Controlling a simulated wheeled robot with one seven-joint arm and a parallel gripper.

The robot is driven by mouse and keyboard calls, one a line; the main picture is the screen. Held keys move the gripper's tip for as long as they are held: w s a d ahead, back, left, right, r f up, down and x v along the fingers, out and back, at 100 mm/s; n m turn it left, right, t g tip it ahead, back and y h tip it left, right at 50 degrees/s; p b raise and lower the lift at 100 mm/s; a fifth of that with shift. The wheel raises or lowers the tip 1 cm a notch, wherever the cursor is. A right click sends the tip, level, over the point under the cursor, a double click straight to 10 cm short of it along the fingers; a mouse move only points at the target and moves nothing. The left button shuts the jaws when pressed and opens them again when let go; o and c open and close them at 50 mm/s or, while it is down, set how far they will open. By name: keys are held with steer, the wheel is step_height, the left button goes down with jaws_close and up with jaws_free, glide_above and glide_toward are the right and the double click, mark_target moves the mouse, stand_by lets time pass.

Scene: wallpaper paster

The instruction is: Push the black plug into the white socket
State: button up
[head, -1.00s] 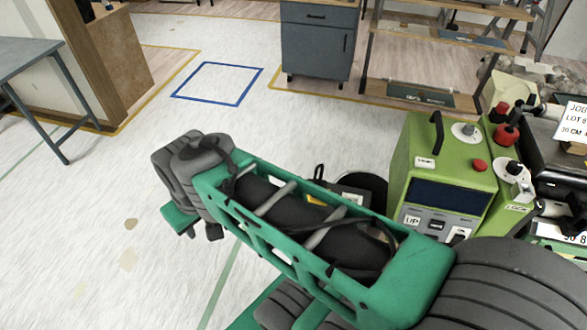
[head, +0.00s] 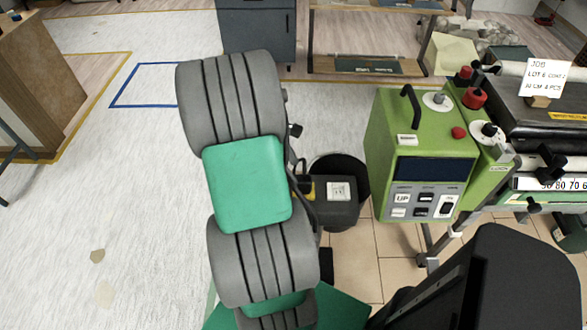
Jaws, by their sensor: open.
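The white socket (head: 339,190) is a small pale square on top of a dark grey box (head: 336,214), near the middle of the head view. A small black piece with a yellow patch beside it shows at the box's left end, next to my arm. I cannot tell whether it is the black plug. My green and grey arm stands just left of the box and covers part of that area. My gripper is not visible; I cannot see its fingers or anything between them.
A green machine (head: 423,150) with a control panel stands right of the box. A black round bin (head: 352,172) is behind the box. A roller machine with a job card (head: 543,79) is at the far right. The pale floor at left is open.

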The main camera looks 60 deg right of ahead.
mark_target(304, 184)
steer(key=x, duration=0.8)
steer(key=shift+s+d, duration=0.15)
steer(key=shift+s, duration=0.25)
steer(key=c, duration=0.9)
steer(key=o, duration=0.9)
